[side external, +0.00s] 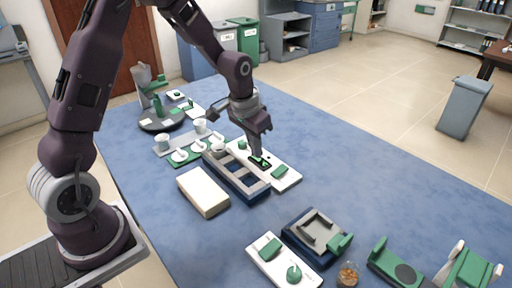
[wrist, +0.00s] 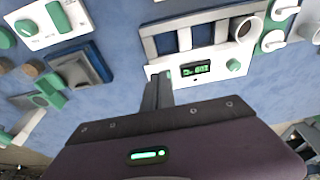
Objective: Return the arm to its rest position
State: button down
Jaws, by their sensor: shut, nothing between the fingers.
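My gripper (side external: 257,153) is shut and empty, pointing down over the white control panel (side external: 288,181). The panel carries a small lit green display (side external: 260,162) and a green button (side external: 279,172). I cannot tell whether the fingertips touch the panel. My arm is bent and reaches out over the blue table.
A dark rack (side external: 240,183) with a cup stands beside the panel. A cream block (side external: 203,192) lies in front. Cups and green-white dishes stand behind. A second white panel (side external: 262,265) and a blue-framed device (side external: 318,236) are nearer.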

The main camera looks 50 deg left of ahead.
jog(key=s+d+r+t, duration=0.1)
jog(key=s+d+r, duration=0.2)
jog(key=s+r, duration=0.55)
jog(key=s+d+r+t, duration=0.1)
jog(key=s+r, duration=0.3)
jog(key=s, duration=0.5)
jog(key=s+d+r+t, duration=0.1)
jog(key=s+d+r, duration=0.1)
jog(key=s+r, duration=0.3)
jog(key=s, duration=0.4)
jog(key=shift+d, duration=0.35)
